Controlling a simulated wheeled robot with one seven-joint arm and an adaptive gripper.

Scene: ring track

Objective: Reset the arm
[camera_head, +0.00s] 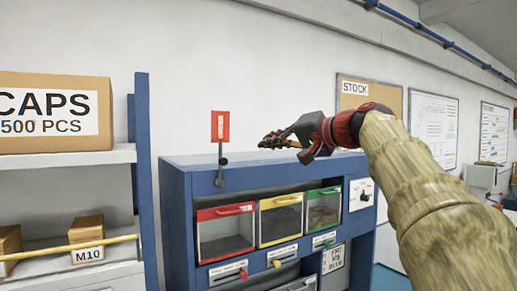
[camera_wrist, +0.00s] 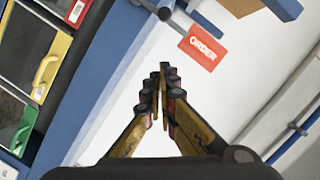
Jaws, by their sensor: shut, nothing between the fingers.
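My arm reaches in from the right in the head view. My gripper (camera_head: 268,141) is held in the air above the top of a blue cabinet (camera_head: 177,195). Its fingers point left, toward a red sign (camera_head: 220,126) on a dark lever, and are apart from it. In the wrist view my gripper (camera_wrist: 165,72) shows its fingertips together with nothing between them. The red sign there reads "ORDER" (camera_wrist: 202,47) and lies beyond the fingertips. The wall side of the gripper is clear.
The cabinet holds a red-framed bin (camera_head: 226,236), a yellow-framed bin (camera_head: 281,222) and a green-framed bin (camera_head: 324,210). At left, a shelf (camera_head: 70,159) carries a "CAPS" box (camera_head: 55,110) and smaller boxes. A "STOCK" board (camera_head: 368,93) hangs behind my arm.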

